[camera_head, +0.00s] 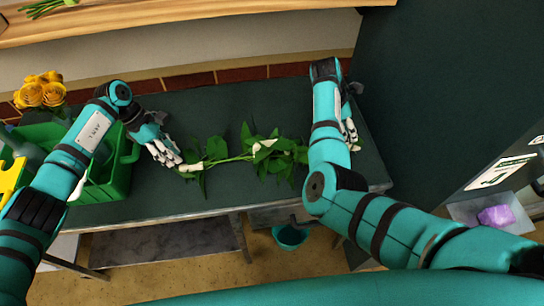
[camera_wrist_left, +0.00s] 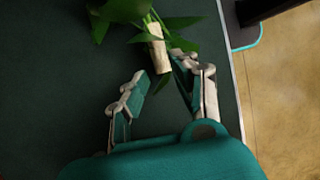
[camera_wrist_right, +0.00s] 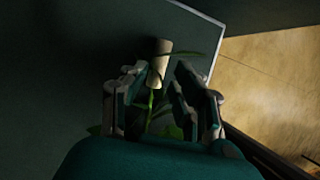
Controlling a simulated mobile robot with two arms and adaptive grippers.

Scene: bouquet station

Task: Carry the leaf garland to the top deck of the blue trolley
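The leaf garland (camera_head: 215,152) lies on the dark green tabletop, a leafy strand with a pale handle at each end. Its left pale handle (camera_head: 191,167) is just off the tips of my left gripper (camera_head: 174,160). In the left wrist view this handle (camera_wrist_left: 158,55) is ahead of my open, empty left gripper (camera_wrist_left: 163,80), nearer the right finger. My right gripper (camera_head: 352,138) is over the garland's right end, which my arm hides in the head view. In the right wrist view the other handle (camera_wrist_right: 159,62) lies between and just beyond the open fingers (camera_wrist_right: 158,75). I cannot make out the blue trolley.
A green crate (camera_head: 112,180) stands at the table's left, with yellow roses (camera_head: 40,92) behind it. A dark panel (camera_head: 440,80) rises on the right. A teal bucket (camera_head: 290,236) is below the table's front edge. The tabletop behind the garland is clear.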

